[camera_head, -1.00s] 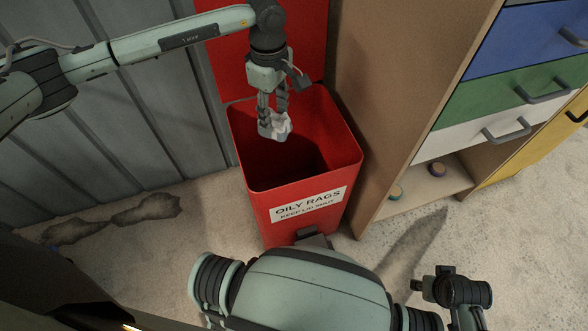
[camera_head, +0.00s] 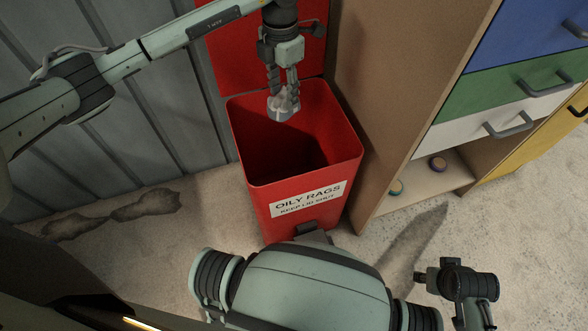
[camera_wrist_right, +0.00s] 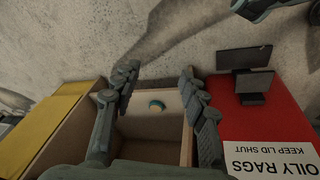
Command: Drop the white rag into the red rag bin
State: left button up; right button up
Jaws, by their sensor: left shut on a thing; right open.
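The red rag bin (camera_head: 262,205) stands open on the floor, its lid (camera_head: 225,75) raised behind it. Its front label reads "OILY RAGS KEEP LID SHUT". My left gripper (camera_head: 284,98) points down over the bin's opening, shut on the white rag (camera_head: 282,109). The rag is bunched small between the fingertips, and the fingers hide part of it. My right gripper (camera_wrist_right: 158,85) is open and empty in the right wrist view. The bin's front (camera_wrist_right: 272,120) and its dark pedal (camera_wrist_right: 246,70) also show there.
A wooden cabinet (camera_head: 385,100) with blue, green, white and yellow drawers stands close to the bin's right side. A grey ribbed wall (camera_head: 110,110) is at the left. The concrete floor has a dark stain (camera_head: 146,205).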

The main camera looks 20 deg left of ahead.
pick_arm(q)
jog(key=shift+f+b, duration=0.35)
jog(key=shift+f, duration=0.95)
pick_arm(e)
jog(key=shift+d+r, duration=0.1)
jog(key=shift+r, duration=1.75)
pick_arm(q)
jog(key=o, duration=1.1)
notch_tip(320, 180, up, 12)
jog(key=shift+r, duration=0.1)
jog(key=shift+s, duration=0.1)
